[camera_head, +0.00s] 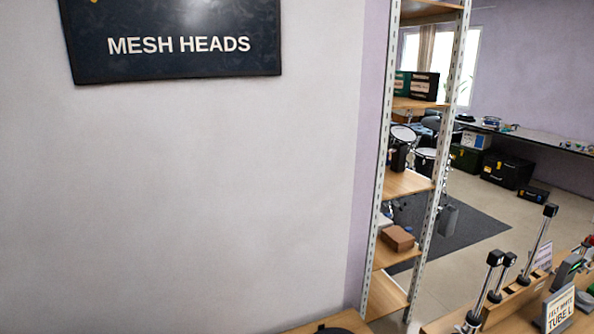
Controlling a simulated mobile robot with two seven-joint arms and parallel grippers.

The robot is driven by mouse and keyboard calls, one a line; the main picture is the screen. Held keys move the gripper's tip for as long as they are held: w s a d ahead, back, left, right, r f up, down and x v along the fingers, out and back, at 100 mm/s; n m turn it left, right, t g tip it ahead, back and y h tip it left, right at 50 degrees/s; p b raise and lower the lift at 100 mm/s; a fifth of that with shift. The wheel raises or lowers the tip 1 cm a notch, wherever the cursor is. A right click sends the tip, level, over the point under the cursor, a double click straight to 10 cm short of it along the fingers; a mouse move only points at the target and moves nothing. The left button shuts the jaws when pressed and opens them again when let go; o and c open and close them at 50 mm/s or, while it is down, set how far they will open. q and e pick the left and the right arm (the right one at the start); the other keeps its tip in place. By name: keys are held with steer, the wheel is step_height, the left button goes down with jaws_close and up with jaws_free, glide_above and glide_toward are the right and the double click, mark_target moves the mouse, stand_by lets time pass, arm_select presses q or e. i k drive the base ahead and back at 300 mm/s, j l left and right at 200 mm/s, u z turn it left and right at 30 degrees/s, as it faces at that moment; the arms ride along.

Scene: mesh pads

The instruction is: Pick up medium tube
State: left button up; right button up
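Several slim chrome tubes with black tops stand in the lower right of the head view. The tall one at the back (538,244) leans to the right in the picture. Another tall tube (485,290) stands nearer the front, with a shorter tube (501,280) just to its right. I cannot tell which is the medium tube. A white label card (558,308) reading "TUBE L" at its bottom stands to their right. Neither of my grippers is in view.
The tubes stand on a wooden counter (505,322) cut off by the frame. A metal-post shelf (407,184) holds a brown box (397,238). A wall with a "MESH HEADS" sign (175,65) fills the left. Dark cases (507,170) sit on the far floor.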

mark_target(496, 258)
steer(key=z, duration=1.4)
